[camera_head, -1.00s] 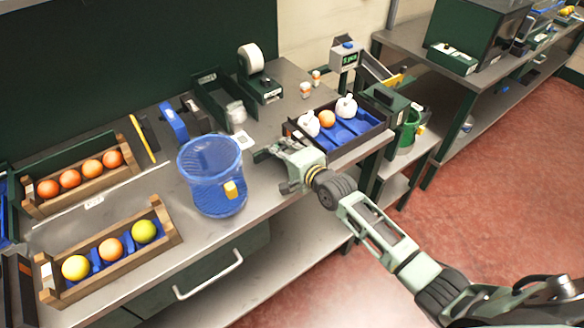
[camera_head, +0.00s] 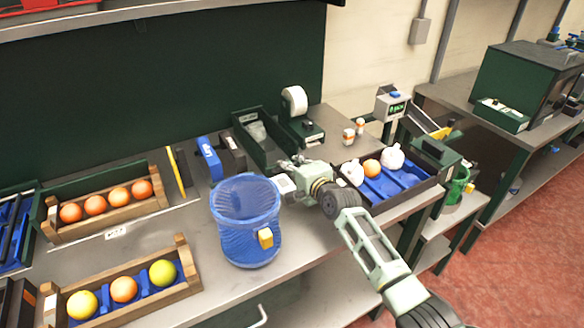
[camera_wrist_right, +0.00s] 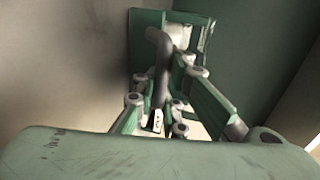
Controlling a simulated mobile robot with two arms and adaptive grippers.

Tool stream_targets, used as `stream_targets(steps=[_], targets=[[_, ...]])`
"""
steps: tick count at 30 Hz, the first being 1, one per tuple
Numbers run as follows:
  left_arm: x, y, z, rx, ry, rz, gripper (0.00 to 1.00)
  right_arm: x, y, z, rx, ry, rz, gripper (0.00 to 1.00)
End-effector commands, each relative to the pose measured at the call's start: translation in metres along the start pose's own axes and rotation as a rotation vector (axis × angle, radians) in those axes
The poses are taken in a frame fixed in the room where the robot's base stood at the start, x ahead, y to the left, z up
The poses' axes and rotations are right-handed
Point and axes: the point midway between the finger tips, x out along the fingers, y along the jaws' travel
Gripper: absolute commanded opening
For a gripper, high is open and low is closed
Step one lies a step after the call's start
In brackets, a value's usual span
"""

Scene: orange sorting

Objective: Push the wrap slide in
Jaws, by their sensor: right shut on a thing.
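The wrap slide is in a dark green, open-topped channel (camera_head: 262,150) on the bench, left of the tape-roll unit in the head view. Pale wrap (camera_head: 257,132) shows inside it, toward its back end. My right gripper (camera_head: 284,168) is at the channel's front end, shut on the slide's handle. In the right wrist view, the dark handle bar (camera_wrist_right: 160,62) stands between the linked fingers (camera_wrist_right: 158,112), with green walls and a pale patch beyond. The slide's front is partly hidden by the gripper. My left gripper is not in view.
A blue mesh bin (camera_head: 246,222) stands close to the left of my right wrist. A tray (camera_head: 432,190) with wrapped fruit and an orange lies to the right. A roll dispenser (camera_head: 298,122) is beside the channel. Crates of fruit (camera_head: 110,215) are at left.

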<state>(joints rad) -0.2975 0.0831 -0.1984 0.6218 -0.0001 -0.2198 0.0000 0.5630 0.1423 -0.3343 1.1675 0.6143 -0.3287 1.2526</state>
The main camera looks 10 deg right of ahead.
Motion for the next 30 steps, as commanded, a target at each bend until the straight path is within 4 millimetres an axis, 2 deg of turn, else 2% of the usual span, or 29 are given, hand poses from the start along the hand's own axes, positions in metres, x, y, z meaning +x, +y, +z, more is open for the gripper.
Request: stream_targets(steps=[7,8,15,25,30], targets=[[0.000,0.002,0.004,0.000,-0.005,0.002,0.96,0.000,-0.004,-0.001,0.001,0.002,-0.007,0.00],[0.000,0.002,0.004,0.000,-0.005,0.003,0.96,0.000,-0.004,-0.001,0.001,0.003,-0.007,0.10],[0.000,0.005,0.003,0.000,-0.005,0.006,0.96,0.000,-0.003,-0.001,0.000,0.002,-0.005,0.29],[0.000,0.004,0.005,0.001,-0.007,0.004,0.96,-0.001,-0.001,-0.001,0.000,0.001,-0.002,0.29],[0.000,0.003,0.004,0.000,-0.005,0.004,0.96,-0.013,0.000,0.000,0.001,0.000,-0.002,0.29]])
